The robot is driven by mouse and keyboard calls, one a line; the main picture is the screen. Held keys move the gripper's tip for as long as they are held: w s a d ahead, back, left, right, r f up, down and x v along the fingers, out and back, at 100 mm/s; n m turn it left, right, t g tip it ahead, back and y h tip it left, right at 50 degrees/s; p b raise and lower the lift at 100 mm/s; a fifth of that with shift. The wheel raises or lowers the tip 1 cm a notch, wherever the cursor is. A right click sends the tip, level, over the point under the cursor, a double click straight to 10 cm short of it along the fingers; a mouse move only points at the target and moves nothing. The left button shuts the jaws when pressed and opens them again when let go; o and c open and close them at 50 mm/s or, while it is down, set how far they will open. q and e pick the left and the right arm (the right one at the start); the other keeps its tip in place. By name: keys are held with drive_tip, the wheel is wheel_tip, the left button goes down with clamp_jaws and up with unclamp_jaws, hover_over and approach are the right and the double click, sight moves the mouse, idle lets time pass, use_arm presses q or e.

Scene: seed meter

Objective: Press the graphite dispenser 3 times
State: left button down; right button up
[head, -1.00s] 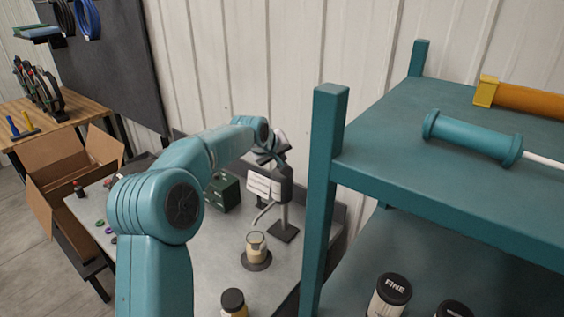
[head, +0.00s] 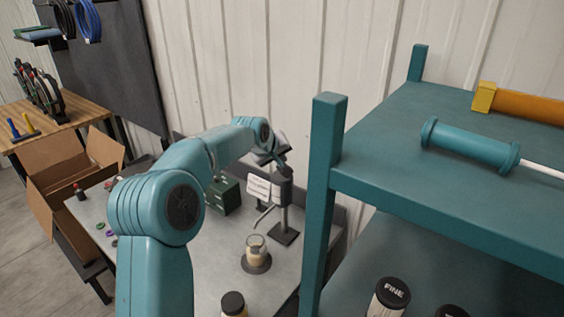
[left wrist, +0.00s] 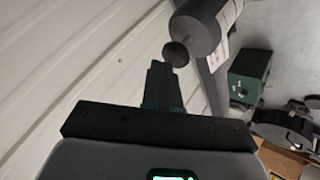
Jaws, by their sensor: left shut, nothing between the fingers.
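The graphite dispenser (head: 283,187) has a dark body with a white printed label and stands on a post with a dark base on the grey table. A bent spout leads from it toward a glass cup (head: 256,246) with pale contents on a round dark base. My left gripper (head: 276,156) is at the top of the dispenser, shut and empty. In the left wrist view its fingertips (left wrist: 158,68) are close beside the round black knob (left wrist: 177,53) of the dispenser. I cannot tell whether they touch it. My right gripper is not in view.
A teal shelf unit (head: 327,180) stands close on the right, with a teal tube (head: 470,143) and black-lidded jars (head: 390,296). A dark green box (head: 223,194) stands left of the dispenser. A black-lidded jar (head: 233,303) stands at the table's front. The corrugated wall is behind.

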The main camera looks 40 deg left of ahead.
use_arm(q)
drive_tip(key=shift+r, duration=0.65)
wheel_tip(320, 180, up, 3)
drive_tip(key=p, duration=0.3)
drive_tip(key=shift+r, duration=0.95)
idle(1.5)
wheel_tip(320, 180, up, 4)
